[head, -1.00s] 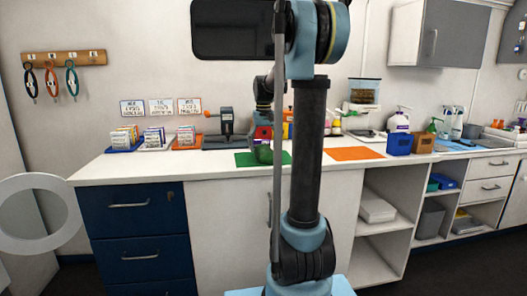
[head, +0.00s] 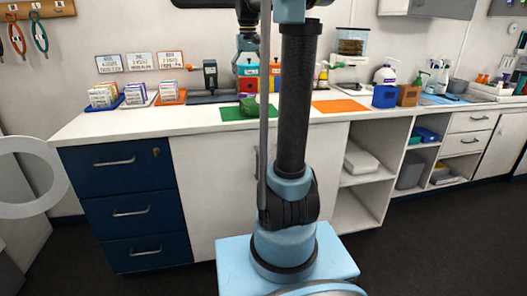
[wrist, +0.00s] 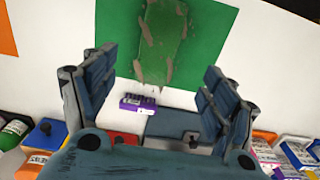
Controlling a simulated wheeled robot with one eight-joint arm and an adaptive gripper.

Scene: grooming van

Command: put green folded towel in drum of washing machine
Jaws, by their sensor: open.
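The green folded towel (head: 250,106) lies on a flat green mat (head: 234,113) on the white counter, partly hidden behind my arm. In the wrist view the towel (wrist: 165,45) shows brownish patches and lies on the mat (wrist: 213,25), ahead of my fingers. My gripper (wrist: 155,98) is open and empty, its two blue-grey fingers wide apart above the counter. In the head view my arm hides much of the gripper. At the left edge a white round door ring (head: 30,178) stands out, likely the washing machine's open door; the drum is not visible.
An orange mat (head: 341,106) lies right of the towel. Several card trays (head: 135,97) and a dark device (head: 210,78) stand left. A small purple box (wrist: 138,103) is near my fingers. Bottles (head: 385,90) stand right. Dark floor is open before the blue drawers (head: 128,205).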

